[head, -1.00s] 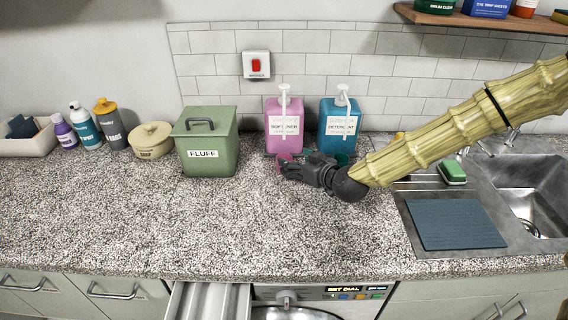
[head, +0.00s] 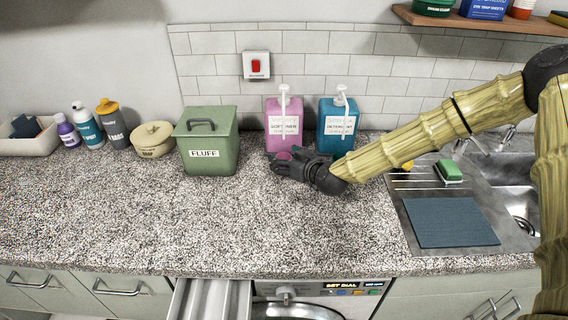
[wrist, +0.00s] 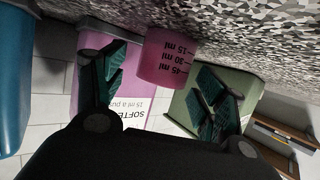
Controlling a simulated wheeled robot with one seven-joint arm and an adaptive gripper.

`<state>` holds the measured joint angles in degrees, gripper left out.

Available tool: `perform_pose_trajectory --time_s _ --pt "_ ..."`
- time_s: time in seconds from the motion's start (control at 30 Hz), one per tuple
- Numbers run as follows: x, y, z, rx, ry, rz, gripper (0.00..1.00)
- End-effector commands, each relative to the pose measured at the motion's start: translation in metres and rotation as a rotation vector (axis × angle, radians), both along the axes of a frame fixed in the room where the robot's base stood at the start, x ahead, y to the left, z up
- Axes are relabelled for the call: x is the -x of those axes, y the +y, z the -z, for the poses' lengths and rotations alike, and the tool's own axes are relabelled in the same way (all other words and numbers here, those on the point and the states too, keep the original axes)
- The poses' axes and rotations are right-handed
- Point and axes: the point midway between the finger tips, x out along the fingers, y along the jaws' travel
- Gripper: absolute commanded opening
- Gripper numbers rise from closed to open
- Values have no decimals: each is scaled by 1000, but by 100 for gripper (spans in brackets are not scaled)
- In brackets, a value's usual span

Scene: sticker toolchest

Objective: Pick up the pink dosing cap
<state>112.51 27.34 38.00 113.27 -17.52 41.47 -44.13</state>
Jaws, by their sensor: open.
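The pink dosing cap (wrist: 167,58) is a small translucent cup with black ml marks, standing on the counter in front of the pink softener bottle (head: 283,120). The wrist view is upside down. In the head view only a bit of the cap (head: 284,156) shows behind my gripper. My gripper (head: 280,163) is low over the counter, pointing left. In the wrist view my gripper (wrist: 160,95) is open, its two dark green finger pads apart on either side of the cap's line. The cap lies a little beyond the pads; contact cannot be made out.
The teal detergent bottle (head: 338,125) stands right of the softener. The green FLUFF canister (head: 208,142) is just left of my gripper. The sink and drainer (head: 415,184) lie right. The front counter (head: 260,225) is clear. An open drawer (head: 210,300) is below.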

Motion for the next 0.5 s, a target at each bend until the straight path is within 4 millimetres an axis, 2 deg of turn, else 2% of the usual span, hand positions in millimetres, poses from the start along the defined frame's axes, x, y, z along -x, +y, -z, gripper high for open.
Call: perform_pose_trajectory --time_s 0.07,0.3,0.5 --pt "0 0 0 0 0 0 71" --pt "0 0 0 0 0 0 33" --pt "0 0 0 0 0 0 32"
